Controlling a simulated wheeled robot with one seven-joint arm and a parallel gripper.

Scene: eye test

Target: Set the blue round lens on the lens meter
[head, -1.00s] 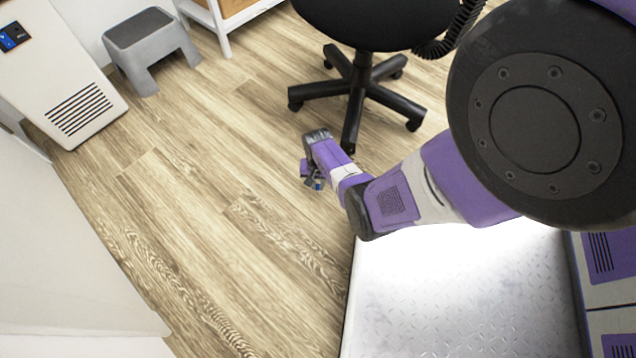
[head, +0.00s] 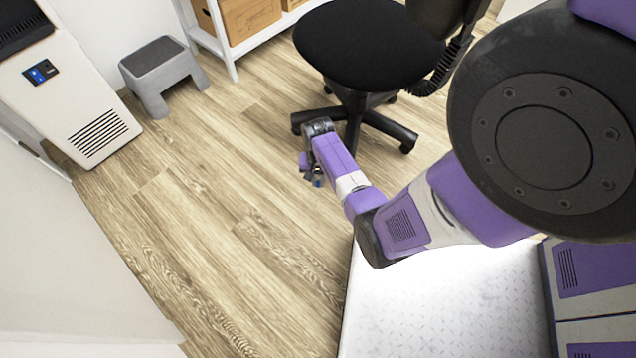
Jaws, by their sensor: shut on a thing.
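My gripper (head: 313,176) hangs over the wood floor near the middle of the head view, at the end of my purple arm. It is small in the picture and its jaws are shut. A small blue piece (head: 318,183) shows at its fingertips and looks like the blue round lens. It is too small to make out its shape. I see no lens meter in this view.
A black office chair (head: 362,45) stands just beyond my gripper. A grey step stool (head: 160,68) and a white cabinet with a vent (head: 75,95) stand at the upper left. A white shelf with cardboard boxes (head: 245,18) is behind. The floor (head: 200,220) at left centre is clear.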

